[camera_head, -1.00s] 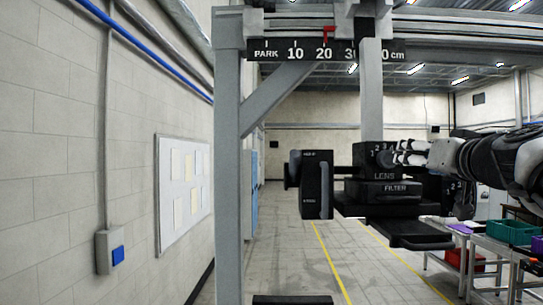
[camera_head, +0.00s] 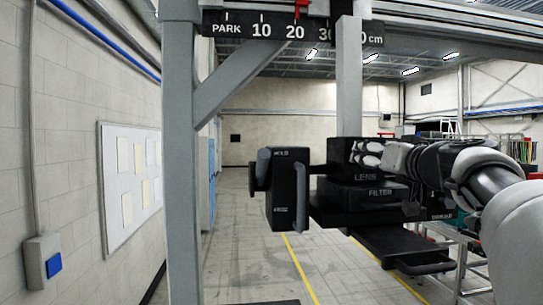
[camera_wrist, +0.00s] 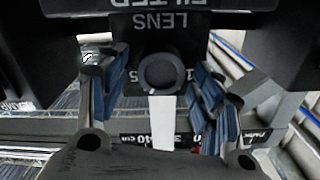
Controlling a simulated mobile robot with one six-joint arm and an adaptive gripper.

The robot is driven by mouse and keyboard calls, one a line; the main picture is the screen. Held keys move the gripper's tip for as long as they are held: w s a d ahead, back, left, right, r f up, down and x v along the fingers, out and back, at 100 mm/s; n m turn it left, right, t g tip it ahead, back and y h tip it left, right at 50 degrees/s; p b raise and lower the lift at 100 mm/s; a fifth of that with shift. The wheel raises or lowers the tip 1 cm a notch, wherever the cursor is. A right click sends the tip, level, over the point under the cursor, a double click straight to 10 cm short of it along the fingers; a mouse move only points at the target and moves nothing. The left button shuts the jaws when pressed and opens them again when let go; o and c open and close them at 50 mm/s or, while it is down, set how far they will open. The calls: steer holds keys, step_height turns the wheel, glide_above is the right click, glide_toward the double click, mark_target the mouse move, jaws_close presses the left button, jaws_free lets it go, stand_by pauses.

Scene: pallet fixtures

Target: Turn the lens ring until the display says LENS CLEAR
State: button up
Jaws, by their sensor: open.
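The black camera block marked LENS (camera_head: 343,158) sits above a block marked FILTER (camera_head: 362,193) on the hanging fixture. In the wrist view the round dark lens ring (camera_wrist: 162,73) faces me under the LENS label, with partly hidden numbers around it. My gripper (camera_wrist: 160,80) is open, its blue-padded fingers on either side of the ring; I cannot tell whether they touch it. In the head view my gripper (camera_head: 369,155) overlaps the front of the LENS block and hides the ring. I see no readable display text.
A black upright box (camera_head: 288,190) hangs left of the lens block. A black tray with a handle (camera_head: 400,250) juts out below. A grey post (camera_head: 182,170) and a rail scale (camera_head: 265,27) frame the fixture. Open floor lies behind.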

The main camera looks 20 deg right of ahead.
steer(key=c, duration=1.1)
steer(key=shift+o, duration=0.2)
steer(key=shift+m, duration=0.3)
steer(key=shift+m+b, duration=0.6)
steer(key=shift+m, duration=0.3)
steer(key=shift+m+b, duration=0.3)
steer(key=shift+m, duration=1.4)
